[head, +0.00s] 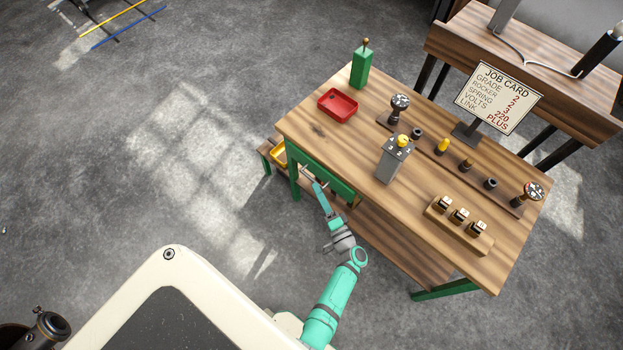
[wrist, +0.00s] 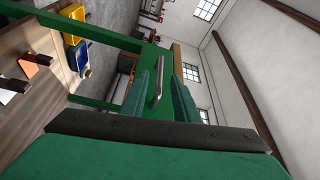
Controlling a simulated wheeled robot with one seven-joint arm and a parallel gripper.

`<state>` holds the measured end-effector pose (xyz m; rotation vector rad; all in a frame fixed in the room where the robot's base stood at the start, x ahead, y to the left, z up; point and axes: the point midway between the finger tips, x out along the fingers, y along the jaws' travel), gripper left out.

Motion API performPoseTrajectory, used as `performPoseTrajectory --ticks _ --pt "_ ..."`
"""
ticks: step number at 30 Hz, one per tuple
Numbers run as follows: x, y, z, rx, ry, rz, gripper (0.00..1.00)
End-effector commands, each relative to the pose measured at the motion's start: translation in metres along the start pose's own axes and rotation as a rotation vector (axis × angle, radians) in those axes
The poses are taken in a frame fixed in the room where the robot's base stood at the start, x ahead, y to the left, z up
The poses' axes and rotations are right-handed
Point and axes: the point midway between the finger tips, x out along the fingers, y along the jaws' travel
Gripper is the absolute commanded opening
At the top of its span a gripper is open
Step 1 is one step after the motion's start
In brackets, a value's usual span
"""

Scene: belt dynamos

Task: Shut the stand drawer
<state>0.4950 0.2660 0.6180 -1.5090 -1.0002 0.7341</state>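The stand drawer's green front (head: 336,184) is under the left front edge of the wooden stand (head: 340,140). In the wrist view the green drawer front (wrist: 152,58) fills the middle, with a grey metal bar handle (wrist: 157,88) on it. My gripper (head: 313,181) is at the drawer front near the handle. In the wrist view its two green fingers stand apart, one on each side of the handle. Contact with the handle cannot be told. How far the drawer stands out is not clear, and its inside is hidden.
A yellow bin (head: 279,154) sits below at the left.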

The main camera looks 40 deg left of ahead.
Motion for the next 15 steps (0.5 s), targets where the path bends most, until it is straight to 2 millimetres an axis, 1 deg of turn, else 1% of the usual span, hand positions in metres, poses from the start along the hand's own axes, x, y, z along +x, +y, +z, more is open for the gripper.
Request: performPoseTrajectory --ticks 1,6,10,15 --pt "0.011 -0.001 0.000 -0.002 -0.004 -0.001 0.28" --pt "0.037 -0.001 0.000 -0.002 -0.003 0.000 0.28" --pt "0.051 0.000 0.000 0.000 -0.001 0.000 0.28" --pt "0.059 0.000 0.000 -0.001 0.000 0.002 0.28"
